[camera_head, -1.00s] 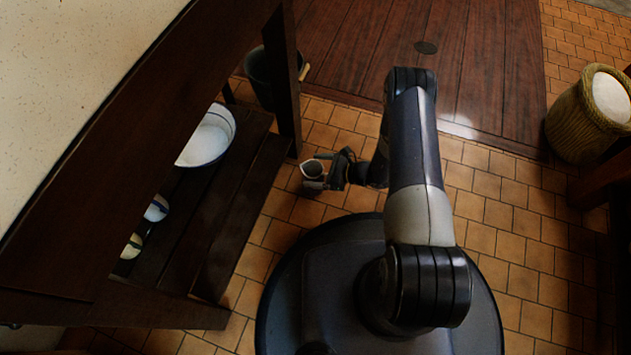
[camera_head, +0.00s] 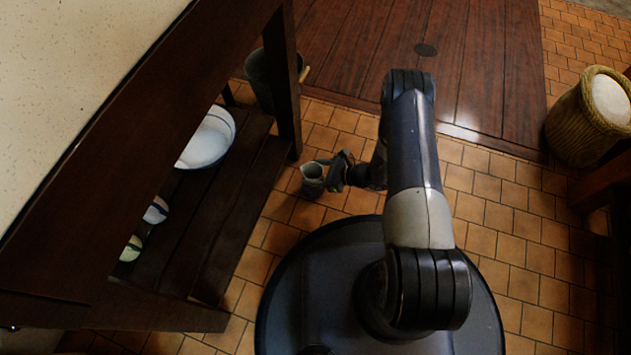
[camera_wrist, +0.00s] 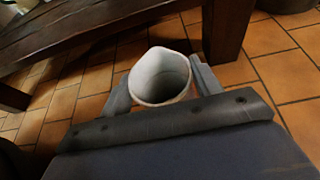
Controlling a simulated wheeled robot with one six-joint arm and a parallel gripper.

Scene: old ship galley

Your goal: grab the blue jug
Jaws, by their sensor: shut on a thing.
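The jug (camera_head: 312,180) is a small grey-blue vessel with a pale rim, seen over the tiled floor beside the wooden table in the head view. In the wrist view the jug (camera_wrist: 160,76) shows its open top and hollow inside, with its spout toward the far side. My gripper (camera_head: 327,174) is at the jug's right side in the head view. In the wrist view my gripper (camera_wrist: 160,84) has one finger on each side of the jug and is shut on it. The jug's base is hidden in the wrist view, and I cannot tell whether it touches the floor.
A dark wooden table (camera_head: 110,130) with a lower shelf (camera_head: 215,220) stands at the left, its leg (camera_head: 288,90) near the jug. A white basin (camera_head: 208,140) and bowls sit on the shelf. A dark bucket (camera_head: 262,80) is behind. A wicker basket (camera_head: 575,125) stands at the right.

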